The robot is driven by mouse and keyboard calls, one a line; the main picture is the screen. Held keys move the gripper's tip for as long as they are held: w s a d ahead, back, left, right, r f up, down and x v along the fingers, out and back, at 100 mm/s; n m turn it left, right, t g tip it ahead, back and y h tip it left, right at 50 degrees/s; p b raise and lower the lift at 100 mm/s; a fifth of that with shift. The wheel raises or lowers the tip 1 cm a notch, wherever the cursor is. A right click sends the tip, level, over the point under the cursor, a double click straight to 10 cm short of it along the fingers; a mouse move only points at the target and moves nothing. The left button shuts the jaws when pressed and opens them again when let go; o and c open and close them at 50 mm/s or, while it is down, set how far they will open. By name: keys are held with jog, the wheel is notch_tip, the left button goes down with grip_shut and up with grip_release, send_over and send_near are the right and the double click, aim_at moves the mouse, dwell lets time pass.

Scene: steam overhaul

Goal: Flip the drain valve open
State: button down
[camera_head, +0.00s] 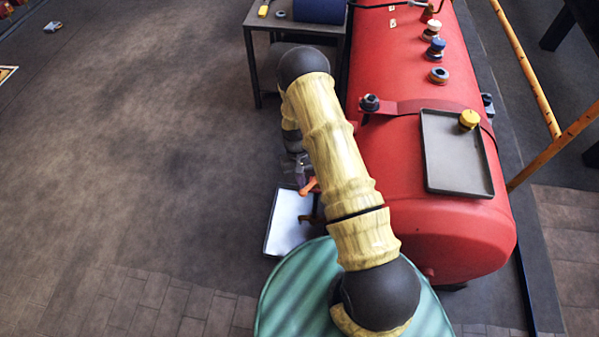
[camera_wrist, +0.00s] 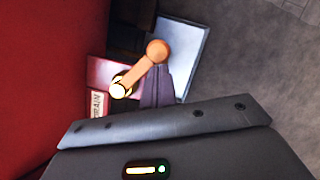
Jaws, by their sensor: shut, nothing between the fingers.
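The drain valve has an orange lever (camera_wrist: 140,68) with a round knob, running diagonally from a brass-coloured pivot (camera_wrist: 120,88) beside a white "DRAIN" label (camera_wrist: 97,103) in the wrist view. In the head view the orange lever (camera_head: 309,186) shows just left of my arm, low at the red boiler's side. My gripper (camera_wrist: 157,88) is shut and empty. Its fingertips are close beside the lever, just below the knob in the wrist view; I cannot tell if they touch. In the head view my gripper (camera_head: 299,175) is partly hidden by my arm.
A pale, dark-rimmed tray (camera_head: 287,222) lies below the valve. A dark table (camera_head: 262,20) stands behind. The floor at left is mostly clear.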

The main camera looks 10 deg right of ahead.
jog(key=s+n+p, duration=0.1)
jog(key=n, duration=0.1)
jog(key=s+n+h, duration=0.1)
jog(key=shift+d+r+n+p, duration=0.1)
jog(key=shift+d+n+p, duration=0.25)
jog(key=shift+n, duration=0.05)
jog(key=shift+s+d+n+t+h+p, duration=0.2)
jog(key=shift+s+d+n+p, duration=0.1)
jog(key=shift+n, duration=0.35)
jog(key=shift+s+d+n+t+h+p, duration=0.1)
jog(key=shift+s+d+n+h+p, duration=0.15)
jog(key=shift+n, duration=0.4)
notch_tip(320, 180, up, 16)
jog(key=p, duration=0.2)
send_over(308, 187)
jog(key=w+a, duration=0.2)
jog(key=a, duration=0.2)
jog(key=shift+w+d+r, duration=0.2)
jog(key=shift+r, duration=0.1)
